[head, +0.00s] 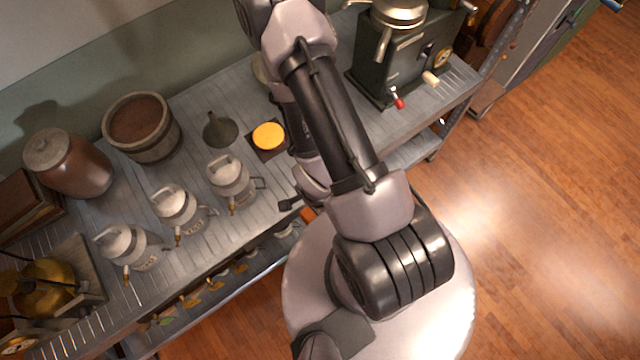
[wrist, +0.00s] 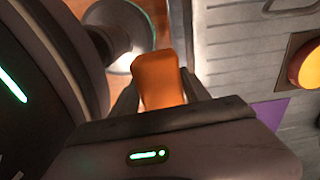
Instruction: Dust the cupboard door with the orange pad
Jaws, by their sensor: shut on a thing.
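My gripper (wrist: 160,92) is shut on the orange pad (wrist: 160,75), which stands up between its two dark fingers in the wrist view. In the head view a small part of the orange pad (head: 308,214) shows at the front edge of the metal counter, just below my arm. My arm hides most of my gripper there. I cannot make out a cupboard door for certain in either view. The pad's far face is hidden, so I cannot tell whether it touches anything.
The slatted metal counter (head: 190,235) holds several labelled white canisters, a wooden tub (head: 142,127), a brown crock (head: 66,162), a funnel (head: 220,130) and a yellow disc (head: 268,136). A dark grinder-like machine (head: 392,62) stands at the right end. Wooden floor (head: 550,200) is open at right.

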